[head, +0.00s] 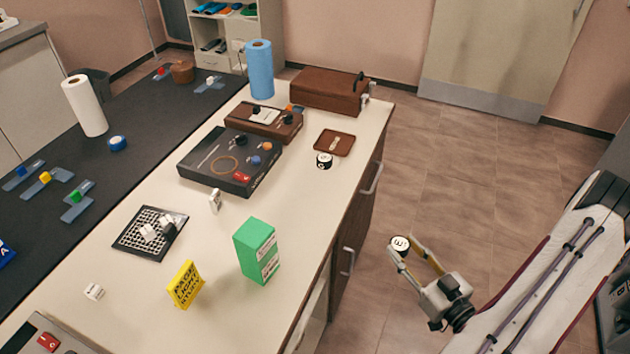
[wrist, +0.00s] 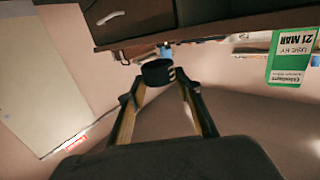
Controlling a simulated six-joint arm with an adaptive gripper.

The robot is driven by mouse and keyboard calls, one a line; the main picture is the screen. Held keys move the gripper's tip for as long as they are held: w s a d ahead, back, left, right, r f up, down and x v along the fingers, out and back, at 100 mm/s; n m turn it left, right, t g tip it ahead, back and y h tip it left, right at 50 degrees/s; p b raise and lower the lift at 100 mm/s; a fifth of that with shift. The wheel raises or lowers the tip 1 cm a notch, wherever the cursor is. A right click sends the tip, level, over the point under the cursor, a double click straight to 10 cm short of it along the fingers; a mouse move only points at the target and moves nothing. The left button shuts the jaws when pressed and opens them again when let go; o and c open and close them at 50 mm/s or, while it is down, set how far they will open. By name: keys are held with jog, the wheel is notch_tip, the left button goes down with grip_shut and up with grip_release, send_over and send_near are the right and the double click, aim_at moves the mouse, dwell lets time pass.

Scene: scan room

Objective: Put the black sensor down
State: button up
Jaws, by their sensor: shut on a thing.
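My gripper (head: 411,248) is shut on the black sensor (head: 400,243), a small round black piece with a pale marked top. The gripper holds it at the fingertips, in the air to the right of the counter's cabinet side, with floor behind it in the head view. In the wrist view the black sensor (wrist: 157,72) sits between the tips of my gripper (wrist: 160,84), and the counter's edge shows beyond it. A similar round black-and-white piece (head: 324,160) stands on the pale counter (head: 215,270) beside the small brown tray (head: 334,143).
A green box (head: 257,250) and a yellow sign (head: 186,284) stand near the counter's front. A black panel (head: 228,160), a brown case (head: 330,90) and a blue roll (head: 259,69) stand farther back. Bare counter lies between the green box and the brown tray.

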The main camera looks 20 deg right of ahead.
jog(key=a, duration=0.1)
jog(key=y, duration=0.1)
jog(key=a+n, duration=0.1)
jog(key=shift+s+a+y, duration=0.25)
jog(key=shift+a+y, duration=0.05)
jog(key=shift+y, duration=0.1)
jog(key=shift+w, duration=0.15)
send_near(320, 186)
jog(key=w+r, duration=0.2)
jog(key=w, duration=0.1)
jog(key=w+a+r, duration=0.1)
jog(key=shift+w+r, duration=0.1)
jog(key=shift+w, duration=0.75)
dwell(0.5)
jog(key=shift+w+a, duration=0.25)
jog(key=shift+w, duration=0.85)
jog(key=shift+w+a, duration=0.2)
jog(key=shift+w, duration=0.85)
jog(key=shift+f, duration=0.3)
